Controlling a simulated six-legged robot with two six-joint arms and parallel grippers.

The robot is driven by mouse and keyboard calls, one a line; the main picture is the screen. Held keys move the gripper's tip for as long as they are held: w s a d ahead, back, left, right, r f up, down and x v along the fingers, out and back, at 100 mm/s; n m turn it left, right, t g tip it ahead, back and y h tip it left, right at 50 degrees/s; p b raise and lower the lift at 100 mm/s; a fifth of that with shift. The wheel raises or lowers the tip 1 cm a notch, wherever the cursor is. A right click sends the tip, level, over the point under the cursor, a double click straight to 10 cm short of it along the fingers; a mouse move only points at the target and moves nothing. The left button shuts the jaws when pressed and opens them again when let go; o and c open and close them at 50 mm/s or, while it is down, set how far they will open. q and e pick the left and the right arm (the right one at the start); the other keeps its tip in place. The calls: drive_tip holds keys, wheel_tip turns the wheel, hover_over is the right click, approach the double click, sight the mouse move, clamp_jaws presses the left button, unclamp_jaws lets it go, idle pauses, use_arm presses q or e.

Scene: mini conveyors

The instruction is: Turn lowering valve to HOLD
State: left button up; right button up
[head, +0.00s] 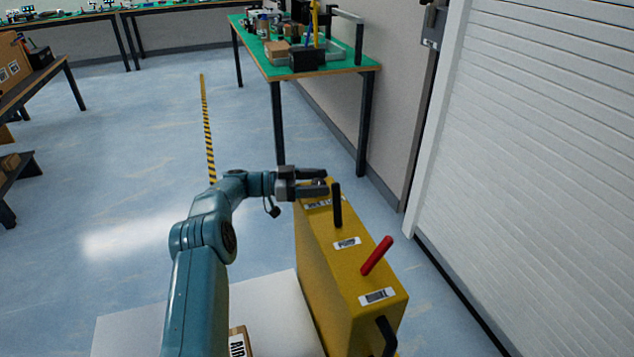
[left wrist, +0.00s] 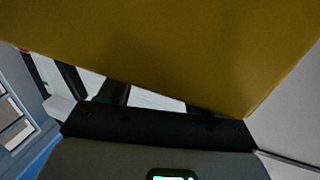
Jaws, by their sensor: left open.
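A yellow box (head: 345,270) stands at the lower middle of the head view. On its top are an upright black lever (head: 337,205), a tilted red lever (head: 377,255) and white labels, too small to read surely. My left gripper (head: 325,183) is open at the box's far end, its fingers pointing right, just beyond the black lever. A label there is partly covered by the fingers. I cannot tell which control is the lowering valve, or whether the fingers touch it. In the left wrist view, the yellow box (left wrist: 190,50) fills the top. My right gripper is out of view.
A black handle (head: 385,335) is on the box's near end. A white shutter (head: 550,130) and wall run along the right. A green-topped table (head: 340,66) with items stands behind. A cardboard box (head: 239,342) lies at lower left. Blue floor (head: 130,160) is clear at left.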

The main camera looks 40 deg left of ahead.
use_arm(q)
drive_tip(key=v, duration=1.2)
